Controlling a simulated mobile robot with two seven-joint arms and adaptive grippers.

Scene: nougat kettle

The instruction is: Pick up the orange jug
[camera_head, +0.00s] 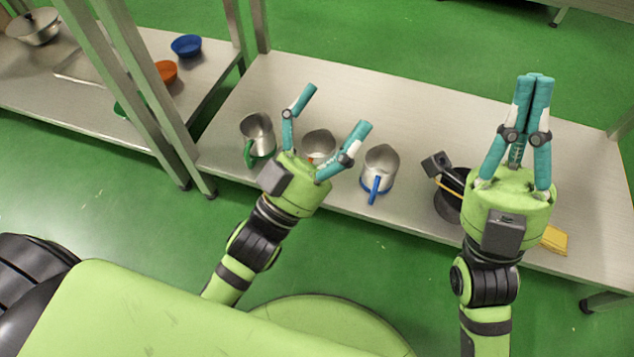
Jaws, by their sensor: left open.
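A metal jug (319,143) stands upright on the steel table, between two similar jugs. A small bit of orange shows at its lower left, and its handle is mostly hidden by my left gripper. My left gripper (337,108) is open and empty. Its palm is on the near side of this jug and its two fingers spread to either side of it in the picture. I cannot tell its height over the table or whether it touches the jug. My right gripper (538,77) is shut, with its fingers together and nothing seen between them, over the right part of the table.
A green-handled jug (258,134) stands left and a blue-handled jug (381,163) right, both close. A dark pan (447,205) and a yellow item (554,240) lie partly behind my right arm. The table's (420,110) back is clear. Metal posts stand left, beside another table with bowls.

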